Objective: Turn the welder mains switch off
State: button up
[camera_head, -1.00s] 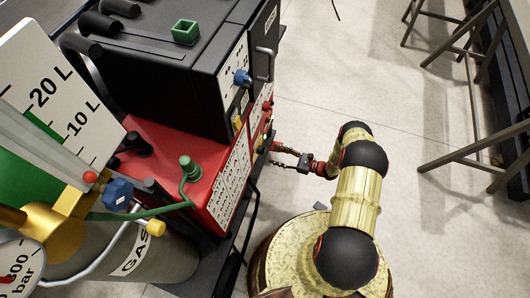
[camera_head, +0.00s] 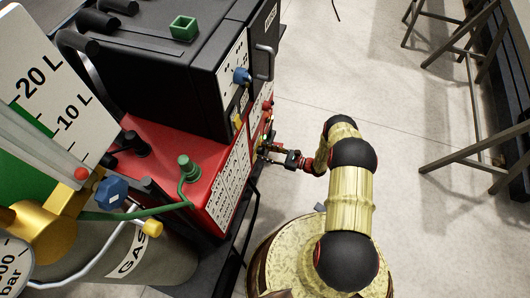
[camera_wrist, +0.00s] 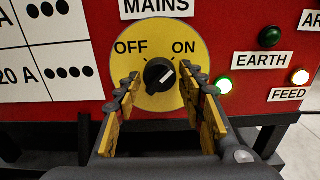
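The welder's mains switch is a black round knob (camera_wrist: 159,75) on a yellow disc (camera_wrist: 158,45) marked OFF at left and ON at right, below a MAINS label. The knob's white mark points up and right, toward ON. My gripper (camera_wrist: 162,90) is open, with one yellow-padded finger on each side of the knob. I cannot tell whether either finger touches it. In the head view my gripper (camera_head: 272,152) is at the red welder's (camera_head: 160,152) front panel, and the switch is hidden there.
A green lamp (camera_wrist: 224,85) beside the EARTH label and a FEED lamp (camera_wrist: 300,77) are lit right of the switch. A gas cylinder (camera_head: 170,262) with gauges stands at left. Stools (camera_head: 470,150) stand at right, with clear floor between.

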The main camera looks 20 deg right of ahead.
jog(key=c, duration=0.8)
jog(key=shift+n, duration=0.4)
jog(key=n, duration=1.6)
jog(key=shift+r+n, duration=0.1)
jog(key=shift+n, duration=0.6)
jog(key=o, duration=1.1)
jog(key=shift+d, duration=0.1)
jog(key=shift+c, duration=0.2)
